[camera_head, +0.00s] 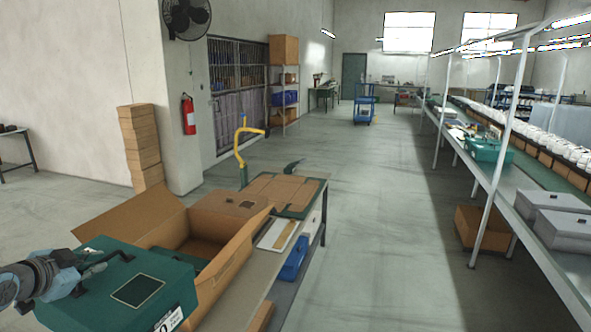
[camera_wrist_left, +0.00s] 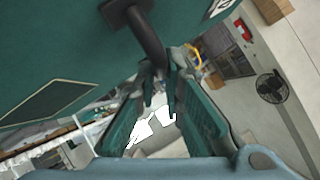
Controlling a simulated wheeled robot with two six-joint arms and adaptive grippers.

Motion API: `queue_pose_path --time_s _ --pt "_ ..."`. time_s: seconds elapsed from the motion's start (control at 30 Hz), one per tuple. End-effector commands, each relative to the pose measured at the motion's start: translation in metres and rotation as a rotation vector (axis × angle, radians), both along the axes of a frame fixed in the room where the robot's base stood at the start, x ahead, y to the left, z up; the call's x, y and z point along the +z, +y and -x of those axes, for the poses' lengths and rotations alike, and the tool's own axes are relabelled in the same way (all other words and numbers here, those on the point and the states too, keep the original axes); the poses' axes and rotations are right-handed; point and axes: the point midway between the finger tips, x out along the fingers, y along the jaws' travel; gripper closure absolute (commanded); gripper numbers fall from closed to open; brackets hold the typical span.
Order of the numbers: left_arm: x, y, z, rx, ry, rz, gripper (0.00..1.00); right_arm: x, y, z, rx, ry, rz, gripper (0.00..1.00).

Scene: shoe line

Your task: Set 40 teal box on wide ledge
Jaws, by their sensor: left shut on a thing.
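A teal box (camera_head: 135,290) with a dark square on its lid and a white label is at the lower left of the head view. Only the end of the label's number shows, a 0. My left gripper (camera_head: 88,272) is shut on the handle on top of this box. In the left wrist view the gripper (camera_wrist_left: 160,85) closes around the dark handle, and the teal lid (camera_wrist_left: 60,45) fills the upper left. A wide grey ledge (camera_head: 510,215) runs along the line at right; another teal box (camera_head: 487,150) stands on it. My right gripper is out of view.
An open carton (camera_head: 230,278) on the workbench stands beside the held box, with teal showing inside. Grey boxes (camera_head: 562,230) occupy the ledge's near part. White posts (camera_head: 487,215) rise along the line. The floor (camera_head: 375,230) between bench and line is clear.

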Motion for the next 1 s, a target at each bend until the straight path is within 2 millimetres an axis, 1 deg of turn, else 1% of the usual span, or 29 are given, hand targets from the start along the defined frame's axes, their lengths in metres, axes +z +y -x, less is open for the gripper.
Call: queue_pose_path --time_s 0.03,0.17,0.33,0.47,0.57,0.77,0.87,1.0 --pt "0.004 -0.002 0.0 -0.01 -0.005 -0.001 1.0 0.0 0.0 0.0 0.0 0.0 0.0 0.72" --pt "0.009 -0.01 -0.001 -0.04 -0.005 -0.002 1.0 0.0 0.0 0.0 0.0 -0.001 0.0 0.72" --pt "0.021 -0.028 -0.002 -0.103 -0.007 -0.002 1.0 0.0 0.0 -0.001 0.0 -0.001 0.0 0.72" --pt "0.03 -0.047 0.0 -0.168 -0.007 -0.003 1.0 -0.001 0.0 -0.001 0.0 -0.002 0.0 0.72" --pt "0.035 -0.065 0.003 -0.231 -0.007 -0.004 1.0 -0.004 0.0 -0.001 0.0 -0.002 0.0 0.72" --pt "0.031 -0.107 0.018 -0.372 -0.006 -0.004 1.0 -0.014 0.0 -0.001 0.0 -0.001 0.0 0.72" --pt "0.024 -0.131 0.03 -0.451 -0.004 -0.004 1.0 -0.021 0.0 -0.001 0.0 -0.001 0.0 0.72" --pt "0.008 -0.165 0.052 -0.567 -0.003 -0.005 1.0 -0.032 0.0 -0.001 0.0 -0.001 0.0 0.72"
